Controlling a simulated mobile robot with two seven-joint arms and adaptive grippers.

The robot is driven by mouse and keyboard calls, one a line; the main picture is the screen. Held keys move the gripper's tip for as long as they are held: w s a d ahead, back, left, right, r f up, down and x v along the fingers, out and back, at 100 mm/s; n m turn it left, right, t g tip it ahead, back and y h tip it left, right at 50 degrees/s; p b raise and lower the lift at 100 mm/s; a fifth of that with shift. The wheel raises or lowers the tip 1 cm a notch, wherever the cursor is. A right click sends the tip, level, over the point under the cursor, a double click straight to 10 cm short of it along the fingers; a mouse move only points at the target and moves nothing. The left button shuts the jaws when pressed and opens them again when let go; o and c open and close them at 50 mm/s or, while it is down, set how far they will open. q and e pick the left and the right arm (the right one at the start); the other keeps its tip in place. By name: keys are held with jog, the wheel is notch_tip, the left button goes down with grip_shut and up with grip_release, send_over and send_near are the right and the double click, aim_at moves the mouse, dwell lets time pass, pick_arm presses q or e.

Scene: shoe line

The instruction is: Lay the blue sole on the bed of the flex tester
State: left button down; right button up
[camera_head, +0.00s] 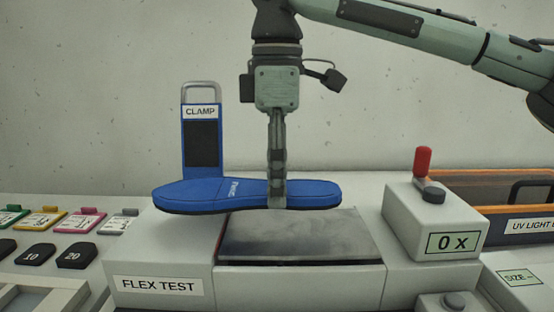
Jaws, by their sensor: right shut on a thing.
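The blue sole (200,196) is held level, its long side across the picture, above the flex tester (158,262). My right gripper (277,200) comes down from above and is shut on the sole, right of its middle. The tester's bed (290,240) is a grey metal plate, bare where it shows, below and in front of the sole. The blue clamp (200,150), with a grey handle, stands upright behind the sole, which hides its foot. My left gripper is not in view.
A box reading "0 x" with a red-knobbed lever (422,168) stands right of the bed. An orange-edged UV light box (490,185) is at the far right. Coloured tags (47,218) and black numbered pads (76,256) lie at the left. A pale wall is behind.

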aim_at(277, 228)
notch_tip(277, 228, down, 3)
jog(key=shift+r, duration=0.15)
jog(key=shift+f, duration=1.05)
jog(key=o, duration=1.4)
jog(key=shift+r, duration=0.15)
notch_tip(277, 228, up, 12)
jog(key=shift+f, duration=0.15)
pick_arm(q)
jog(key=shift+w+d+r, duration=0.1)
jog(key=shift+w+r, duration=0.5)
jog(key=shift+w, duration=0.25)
pick_arm(e)
jog(key=shift+f, duration=0.1)
